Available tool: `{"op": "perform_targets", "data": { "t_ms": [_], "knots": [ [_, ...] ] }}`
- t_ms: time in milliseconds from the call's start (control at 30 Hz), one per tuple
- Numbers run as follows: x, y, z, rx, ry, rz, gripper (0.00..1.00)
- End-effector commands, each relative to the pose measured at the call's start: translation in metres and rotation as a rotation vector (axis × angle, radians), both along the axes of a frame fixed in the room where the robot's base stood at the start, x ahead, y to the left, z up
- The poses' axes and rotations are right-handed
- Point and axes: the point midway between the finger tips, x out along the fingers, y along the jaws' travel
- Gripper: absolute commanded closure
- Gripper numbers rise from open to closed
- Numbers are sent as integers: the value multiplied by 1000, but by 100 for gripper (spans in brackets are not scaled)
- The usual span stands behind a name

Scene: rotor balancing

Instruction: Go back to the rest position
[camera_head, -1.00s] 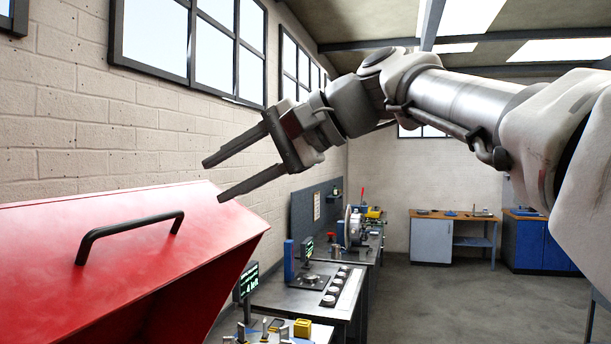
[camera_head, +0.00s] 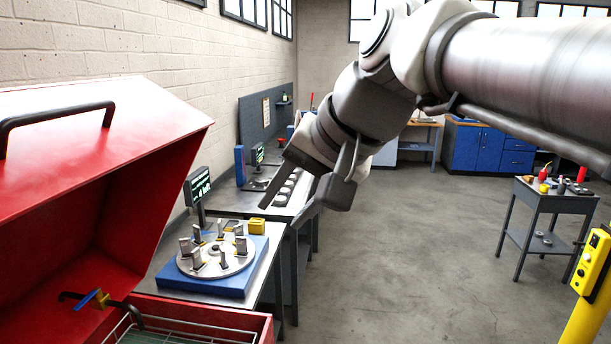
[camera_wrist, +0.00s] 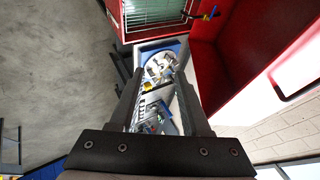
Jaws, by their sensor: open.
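My gripper (camera_head: 281,207) is open and empty in the head view, with its fingers pointing down and to the left. It hangs in the air in front of the benches, to the right of the round rotor plate. In the wrist view my gripper (camera_wrist: 160,85) shows two parted fingers with nothing between them but the distant benches. The rotor plate (camera_head: 215,262) carries several upright metal blocks and lies on a blue base (camera_head: 240,282); the wrist view shows it too (camera_wrist: 160,68), beyond the fingertips.
A red cabinet (camera_head: 150,215) with its lid raised stands at the left. A small display (camera_head: 197,186) stands behind the rotor. A cart (camera_head: 545,205) and a yellow post (camera_head: 592,270) are at the right. The middle floor (camera_head: 400,260) is clear.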

Motion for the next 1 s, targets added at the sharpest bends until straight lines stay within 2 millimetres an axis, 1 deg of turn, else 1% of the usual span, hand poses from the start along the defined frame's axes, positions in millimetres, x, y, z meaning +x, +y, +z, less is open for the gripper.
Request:
{"op": "perform_targets", "data": {
  "t_ms": [33, 67, 100, 167, 200, 300, 400, 433, 500, 633, 1000],
  "knots": [
    [-11, -22, -25, -64, -13, -15, 53],
    [-16, -34, -38, -104, -21, -19, 53],
    [-24, -50, -55, -156, -30, -24, 53],
    [-38, -73, -81, -233, -40, -25, 53],
    [-47, -88, -98, -281, -45, -24, 53],
    [-69, -120, -136, -392, -53, -10, 53],
    [-87, -142, -167, -476, -56, 13, 53],
    [-92, -147, -174, -494, -55, 19, 53],
    [-100, -156, -187, -529, -55, 32, 53],
    [-106, -163, -198, -560, -55, 44, 53],
    [-107, -163, -198, -561, -53, 46, 53]
  ]
}}
